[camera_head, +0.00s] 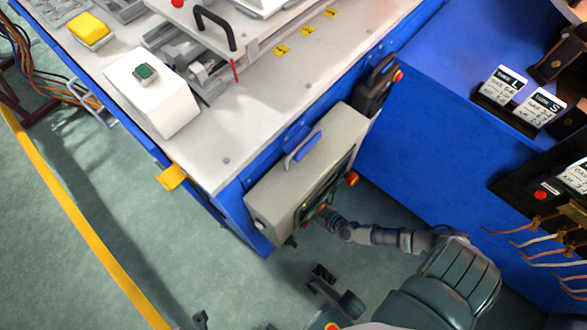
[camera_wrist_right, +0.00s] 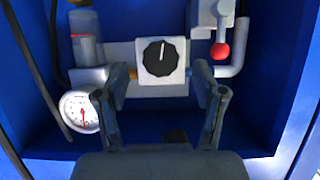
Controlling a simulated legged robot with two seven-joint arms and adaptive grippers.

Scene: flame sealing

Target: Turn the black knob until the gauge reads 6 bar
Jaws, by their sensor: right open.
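The round black knob (camera_wrist_right: 160,58) sits on a square white plate in the right wrist view. Its white mark points about straight up. The gauge (camera_wrist_right: 80,111), with a white face and red needle, is at the lower left. Its numbers are too small to read. My right gripper (camera_wrist_right: 162,76) is open and empty. Its two fingers stand left and right of the knob in the picture, and I see no contact. In the head view my right arm reaches the blue bench's side beside a control box; its fingers are hidden. Dark parts at the bottom edge may be my left gripper.
In the right wrist view a red ball-ended lever (camera_wrist_right: 220,51) and pipes flank the knob inside a blue recess. In the head view the beige control box (camera_head: 262,199) hangs on the bench side. A blue cabinet (camera_head: 425,130) stands right; green floor lies left.

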